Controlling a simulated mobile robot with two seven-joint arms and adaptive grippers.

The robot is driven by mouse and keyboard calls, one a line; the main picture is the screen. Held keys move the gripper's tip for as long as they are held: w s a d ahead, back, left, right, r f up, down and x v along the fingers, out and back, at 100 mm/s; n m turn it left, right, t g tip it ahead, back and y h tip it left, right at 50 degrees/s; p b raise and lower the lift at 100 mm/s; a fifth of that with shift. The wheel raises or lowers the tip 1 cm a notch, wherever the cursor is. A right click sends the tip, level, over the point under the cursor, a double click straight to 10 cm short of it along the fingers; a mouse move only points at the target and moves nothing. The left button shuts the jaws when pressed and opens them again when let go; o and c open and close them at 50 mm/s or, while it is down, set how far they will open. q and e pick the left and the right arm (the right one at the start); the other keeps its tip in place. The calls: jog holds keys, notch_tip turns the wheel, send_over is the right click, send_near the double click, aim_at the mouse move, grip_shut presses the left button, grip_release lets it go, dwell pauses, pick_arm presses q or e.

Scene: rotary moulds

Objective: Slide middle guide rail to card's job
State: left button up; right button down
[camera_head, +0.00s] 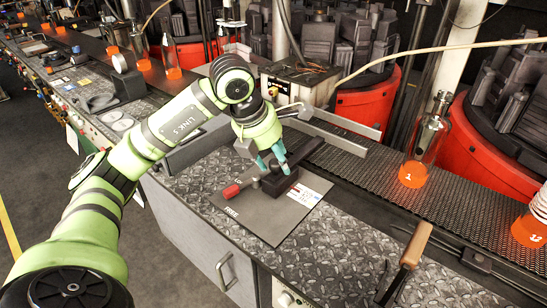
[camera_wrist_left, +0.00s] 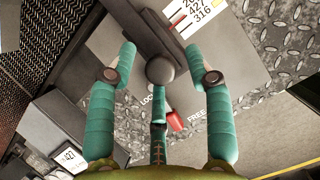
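A dark slide block with a long bar (camera_head: 305,153) sits on a grey plate (camera_head: 258,216) beside the conveyor. A round dark knob (camera_wrist_left: 160,70) stands on the bar. A red-tipped lever (camera_head: 231,190) lies at the plate's left, near the words LOCK and FREE; it also shows in the left wrist view (camera_wrist_left: 174,120). A number scale (camera_head: 304,194) with a red mark lies beside the block; 316 is readable in the wrist view. A small card or display (camera_wrist_left: 68,157) reads 427. My left gripper (camera_head: 273,160) is open, its teal fingers spread around the knob with visible gaps.
Metal guide rails (camera_head: 335,135) edge the dark conveyor (camera_head: 455,208). An orange-based bottle marked 1 (camera_head: 412,174) stands on the belt, another (camera_head: 530,230) at far right. The tread-plate counter between is clear.

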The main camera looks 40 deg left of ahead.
pick_arm(q)
jog(key=v, duration=1.2)
jog(key=shift+w+d+r, duration=0.1)
dwell(0.4)
